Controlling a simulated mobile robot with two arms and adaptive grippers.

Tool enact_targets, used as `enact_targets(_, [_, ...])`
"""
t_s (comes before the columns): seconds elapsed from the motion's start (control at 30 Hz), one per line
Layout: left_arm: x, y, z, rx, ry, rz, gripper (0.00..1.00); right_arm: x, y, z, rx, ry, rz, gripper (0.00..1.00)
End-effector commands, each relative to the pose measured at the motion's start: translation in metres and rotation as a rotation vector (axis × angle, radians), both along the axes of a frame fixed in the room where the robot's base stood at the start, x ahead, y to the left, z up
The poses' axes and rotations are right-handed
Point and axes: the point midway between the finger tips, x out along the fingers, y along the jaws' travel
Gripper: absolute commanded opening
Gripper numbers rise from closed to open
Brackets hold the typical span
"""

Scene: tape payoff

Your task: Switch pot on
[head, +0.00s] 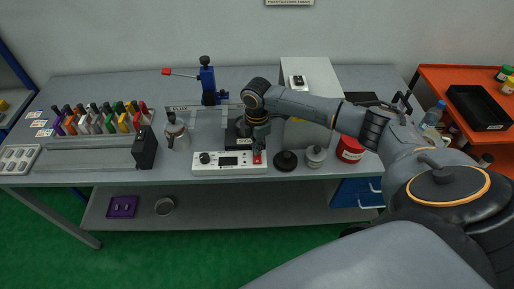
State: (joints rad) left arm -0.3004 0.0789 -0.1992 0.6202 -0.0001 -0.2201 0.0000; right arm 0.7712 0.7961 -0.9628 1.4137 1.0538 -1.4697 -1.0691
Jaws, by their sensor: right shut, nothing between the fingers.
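A white control box (218,168) stands at the front of the grey bench, with a dark knob (205,158) at its left and a small dark display (229,161). A red switch (257,159) sits at its right end. A dark block (236,138), perhaps part of the pot, stands just behind the box, partly hidden by my arm. My right gripper (257,149) points down at the red switch, shut and empty. I cannot tell whether it touches the switch or which way the switch is set. My left gripper is not in view.
A black round base (286,161), a metal container (315,156) and a red can (350,150) stand right of the box. A metal jug (176,133) stands left. A blue lever press (208,85) is behind. Coloured-handled tools (100,119) fill the left side.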

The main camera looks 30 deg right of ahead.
Motion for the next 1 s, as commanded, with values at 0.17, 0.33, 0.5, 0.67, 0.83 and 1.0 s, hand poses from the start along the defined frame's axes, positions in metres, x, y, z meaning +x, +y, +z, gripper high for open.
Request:
enact_targets(0.17, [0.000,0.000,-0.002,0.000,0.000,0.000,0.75,0.000,0.000,-0.003,0.000,0.000,0.000,0.00])
enact_targets(0.33, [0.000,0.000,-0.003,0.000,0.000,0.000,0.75,0.000,0.000,-0.006,0.000,0.000,0.000,0.00])
enact_targets(0.5, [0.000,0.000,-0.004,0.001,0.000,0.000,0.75,0.000,0.000,-0.008,0.000,0.000,0.000,0.00])
enact_targets(0.67, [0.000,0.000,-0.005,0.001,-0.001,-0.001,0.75,0.000,0.000,-0.011,0.000,0.000,0.000,0.00])
enact_targets(0.83, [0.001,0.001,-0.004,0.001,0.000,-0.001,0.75,0.000,0.000,-0.011,0.000,0.001,0.000,0.00])
enact_targets(1.0, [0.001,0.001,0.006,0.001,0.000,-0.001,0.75,0.000,0.000,-0.001,0.000,0.001,0.000,0.00])
